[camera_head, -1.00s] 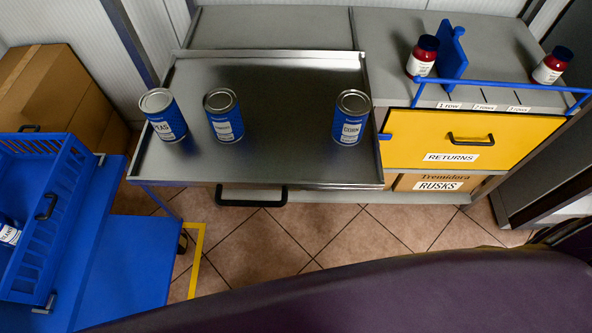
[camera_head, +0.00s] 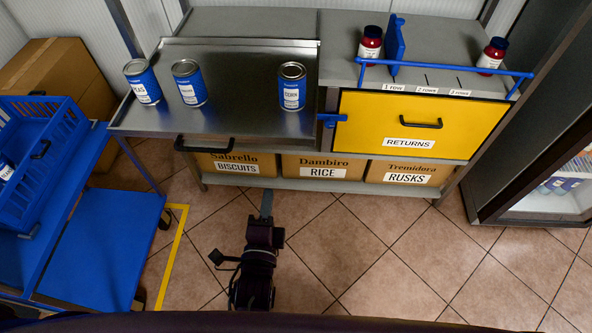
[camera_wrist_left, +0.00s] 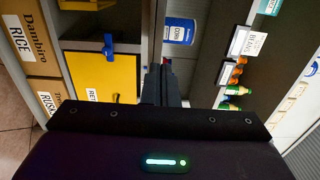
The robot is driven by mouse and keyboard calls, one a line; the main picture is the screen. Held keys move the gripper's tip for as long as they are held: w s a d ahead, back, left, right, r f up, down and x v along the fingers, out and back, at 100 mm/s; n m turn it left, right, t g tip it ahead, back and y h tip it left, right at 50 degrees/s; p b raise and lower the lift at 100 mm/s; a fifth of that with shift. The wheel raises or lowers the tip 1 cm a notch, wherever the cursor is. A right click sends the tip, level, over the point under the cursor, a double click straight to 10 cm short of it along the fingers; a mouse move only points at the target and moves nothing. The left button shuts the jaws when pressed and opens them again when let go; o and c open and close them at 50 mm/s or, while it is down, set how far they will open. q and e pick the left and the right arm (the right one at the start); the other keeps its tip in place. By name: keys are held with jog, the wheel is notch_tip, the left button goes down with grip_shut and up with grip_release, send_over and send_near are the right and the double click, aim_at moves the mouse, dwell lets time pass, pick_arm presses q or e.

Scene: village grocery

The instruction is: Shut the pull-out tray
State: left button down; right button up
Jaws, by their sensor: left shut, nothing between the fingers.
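The pull-out tray (camera_head: 235,112) is a grey metal tray with a raised rim, standing out from the left part of the counter. Three blue cans stand upright on it: peas (camera_head: 142,83) and a second can (camera_head: 189,84) at left, corn (camera_head: 292,88) at right. A dark bar handle (camera_head: 204,146) is below its front edge. My left gripper (camera_head: 267,204) is shut and empty, in front of the unit, right of the handle and apart from it. The left wrist view shows its fingers (camera_wrist_left: 161,86) and the corn can (camera_wrist_left: 179,31). My right gripper is not in view.
A yellow returns panel (camera_head: 375,120) with a blue latch (camera_head: 331,119) and blue rail (camera_head: 455,68) is right of the tray. Boxes (camera_head: 312,166) sit on the shelf below. A blue cart (camera_head: 105,240) stands left, a glass-fronted cabinet (camera_head: 560,190) right. The tiled floor between is open.

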pick_arm(q)
send_near(275, 140)
jog(key=w+p, duration=0.1)
jog(key=w, duration=0.5)
jog(key=shift+d+r, duration=0.1)
jog(key=shift+w, duration=0.4)
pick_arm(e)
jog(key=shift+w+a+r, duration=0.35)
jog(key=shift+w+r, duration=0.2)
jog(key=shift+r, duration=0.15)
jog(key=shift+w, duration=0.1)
